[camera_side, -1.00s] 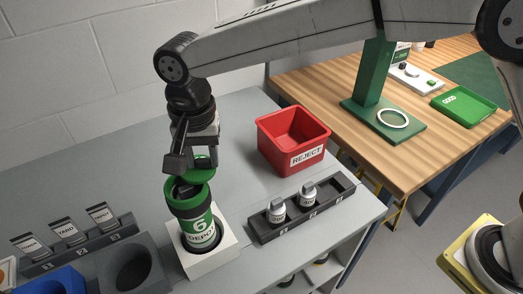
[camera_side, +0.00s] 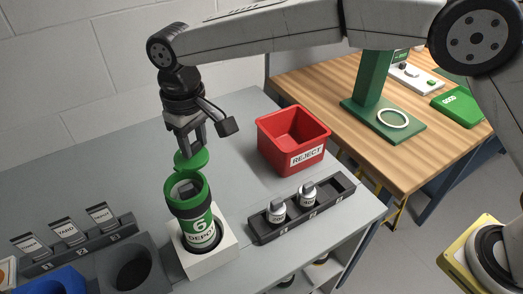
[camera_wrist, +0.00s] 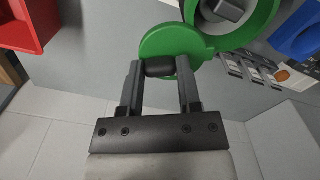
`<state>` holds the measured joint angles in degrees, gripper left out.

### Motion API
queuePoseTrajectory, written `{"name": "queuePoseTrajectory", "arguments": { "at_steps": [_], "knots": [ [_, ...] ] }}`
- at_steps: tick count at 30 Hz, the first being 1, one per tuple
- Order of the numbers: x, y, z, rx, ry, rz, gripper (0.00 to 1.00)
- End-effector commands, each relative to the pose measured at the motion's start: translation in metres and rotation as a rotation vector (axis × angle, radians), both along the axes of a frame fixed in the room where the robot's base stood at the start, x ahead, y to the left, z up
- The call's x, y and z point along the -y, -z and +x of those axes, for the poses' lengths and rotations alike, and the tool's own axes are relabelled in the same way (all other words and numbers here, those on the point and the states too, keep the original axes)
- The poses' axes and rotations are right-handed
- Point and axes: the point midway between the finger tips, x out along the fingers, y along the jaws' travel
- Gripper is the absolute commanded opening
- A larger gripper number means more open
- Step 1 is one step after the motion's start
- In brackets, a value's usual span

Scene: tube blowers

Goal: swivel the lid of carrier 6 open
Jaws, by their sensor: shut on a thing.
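Carrier 6 (camera_side: 197,226) is a dark canister with a green rim and a green "6 DEPOT" label, upright in a white square holder (camera_side: 219,262). Its green lid (camera_side: 191,160) is swung out behind the rim, so the mouth is uncovered. A grey thing (camera_side: 187,188) shows inside. My gripper (camera_side: 192,150) is over the lid, with its fingers shut on the lid's dark knob (camera_wrist: 159,67). In the wrist view, the lid (camera_wrist: 165,40) overlaps the carrier's green rim (camera_wrist: 247,38) only at its edge.
A red REJECT bin (camera_side: 292,140) stands right of my gripper. A dark rack (camera_side: 303,208) with two small grey-topped containers lies right of the carrier. An empty dark round holder (camera_side: 131,268), a blue container (camera_side: 50,281) and a card rack (camera_side: 81,242) are at left.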

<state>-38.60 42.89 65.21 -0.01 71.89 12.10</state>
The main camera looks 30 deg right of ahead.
Motion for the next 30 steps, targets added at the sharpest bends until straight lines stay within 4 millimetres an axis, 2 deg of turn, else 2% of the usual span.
{"name": "queuePoseTrajectory", "arguments": {
  "at_steps": [6, 12, 28, 29, 30],
  "knots": [
    [-0.0038, 0.0003, 0.0068, 0.000, -0.156, 0.000, 0.00],
    [-0.0063, 0.0002, 0.0099, 0.000, -0.242, 0.000, 0.00],
    [-0.0074, -0.0001, 0.0110, 0.000, -0.277, 0.000, 0.00],
    [-0.0073, -0.0001, 0.0109, 0.000, -0.277, 0.000, 0.46],
    [-0.0073, -0.0001, 0.0109, 0.000, -0.276, 0.000, 0.59]
  ]
}}
